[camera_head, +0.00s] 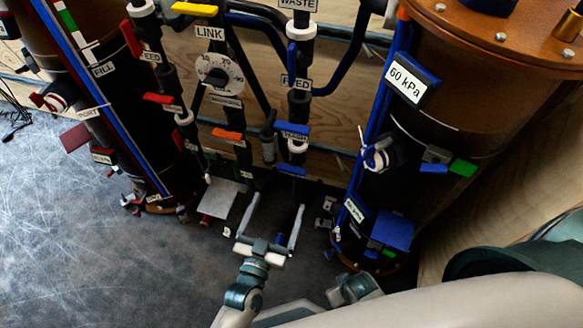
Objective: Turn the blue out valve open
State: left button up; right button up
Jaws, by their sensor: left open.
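Several blue valve handles show, and I cannot tell for sure which one is the out valve. A wide blue handle (394,231) sits low on the right tank, beside a small label too blurred to read. Another blue handle (291,128) and a lower blue handle (290,170) are on the middle pipe. My left gripper (279,203) is open and empty, its two light fingers pointing away toward the foot of the pipes. It is left of the wide blue handle and apart from it, and appears below the middle pipe's handles. My right gripper is not in view.
The brown right tank (470,75) carries a blue "60 kPa" box (410,80) and a green handle (463,167). A dark left tank (115,110) has red handles. A "LINK" pipe with a dial (218,75) stands between. The grey floor (90,250) is clear at lower left.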

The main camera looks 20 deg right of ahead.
aim_at(291, 172)
pick_arm(q)
jog(key=x, duration=1.3)
jog(key=shift+w+d, duration=0.2)
jog(key=c, duration=1)
